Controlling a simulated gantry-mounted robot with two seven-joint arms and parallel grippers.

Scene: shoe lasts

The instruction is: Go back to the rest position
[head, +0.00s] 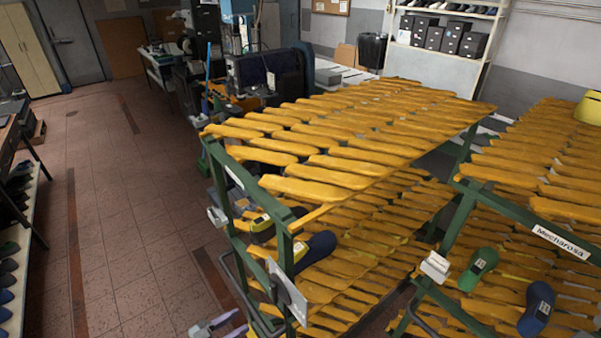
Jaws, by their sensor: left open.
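My left gripper (219,325) shows at the bottom edge, left of the middle rack's front post. It is open, with nothing seen between its fingers, and is partly cut off by the frame. My right gripper is not in view. A dark blue shoe last (316,248) and a yellow last (258,222) lie on a lower level of the middle rack (286,262). A green last (478,268) and a blue last (537,308) lie on the right rack (452,235).
Both green-framed racks carry yellow slatted shelves. Shelves with shoes (8,265) stand at the far left. Workshop machines (265,75) and a shelf with dark boxes (452,38) stand at the back. The tiled floor (110,210) at left is clear.

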